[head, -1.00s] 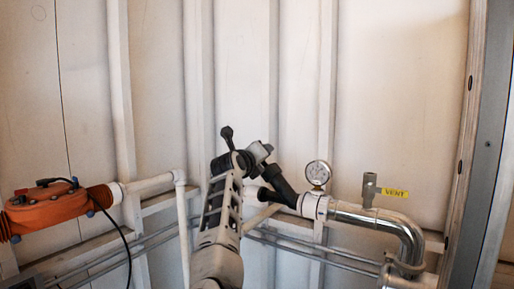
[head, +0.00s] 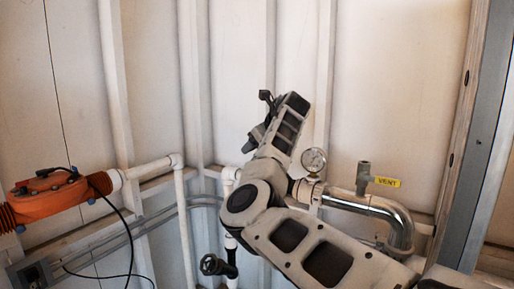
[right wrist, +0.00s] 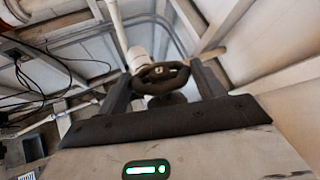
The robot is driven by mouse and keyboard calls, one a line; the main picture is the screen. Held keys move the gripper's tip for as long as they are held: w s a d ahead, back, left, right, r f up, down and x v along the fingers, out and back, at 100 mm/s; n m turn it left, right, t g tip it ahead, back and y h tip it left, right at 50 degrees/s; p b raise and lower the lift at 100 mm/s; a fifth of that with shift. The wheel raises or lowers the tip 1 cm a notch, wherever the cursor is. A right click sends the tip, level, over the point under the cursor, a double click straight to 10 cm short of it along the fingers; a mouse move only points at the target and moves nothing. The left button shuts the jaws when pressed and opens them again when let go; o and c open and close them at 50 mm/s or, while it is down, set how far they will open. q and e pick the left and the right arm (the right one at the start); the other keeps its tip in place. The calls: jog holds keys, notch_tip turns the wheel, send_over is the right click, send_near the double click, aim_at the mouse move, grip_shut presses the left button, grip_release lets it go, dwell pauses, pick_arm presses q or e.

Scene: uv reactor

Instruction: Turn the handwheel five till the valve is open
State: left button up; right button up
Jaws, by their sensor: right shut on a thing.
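The dark handwheel (right wrist: 160,75) shows in the right wrist view, its rim between the two dark fingers of my right gripper (right wrist: 164,88). The gripper is shut on it. A small light mark sits on its hub. In the head view my right gripper (head: 250,143) is small and dark at the end of my bent arm. My left gripper is not in view.
A pressure gauge (head: 313,161) and a silver pipe (head: 385,212) with a VENT tag (head: 386,182) stand close right of my wrist. An orange unit (head: 48,197) with a black cable stands farther left.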

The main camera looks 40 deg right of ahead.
jog(key=y, duration=0.1)
jog(key=y+p, duration=0.1)
jog(key=n+y, duration=0.1)
jog(key=shift+d+r+y+p, duration=0.15)
jog(key=shift+d+y+p, duration=0.1)
jog(key=shift+y+p, duration=0.05)
jog(key=shift+n+g+y+p, duration=0.3)
jog(key=shift+g+y+p, duration=0.2)
jog(key=shift+y, duration=0.2)
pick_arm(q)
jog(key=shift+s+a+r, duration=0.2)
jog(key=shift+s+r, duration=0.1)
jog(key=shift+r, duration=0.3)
pick_arm(e)
jog(key=shift+d, duration=0.1)
pick_arm(q)
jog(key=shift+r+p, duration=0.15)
jog(key=shift+p, duration=0.15)
pick_arm(e)
jog(key=shift+f+y, duration=0.2)
jog(key=shift+y, duration=0.1)
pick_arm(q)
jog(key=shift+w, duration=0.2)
pick_arm(e)
jog(key=o, duration=0.9)
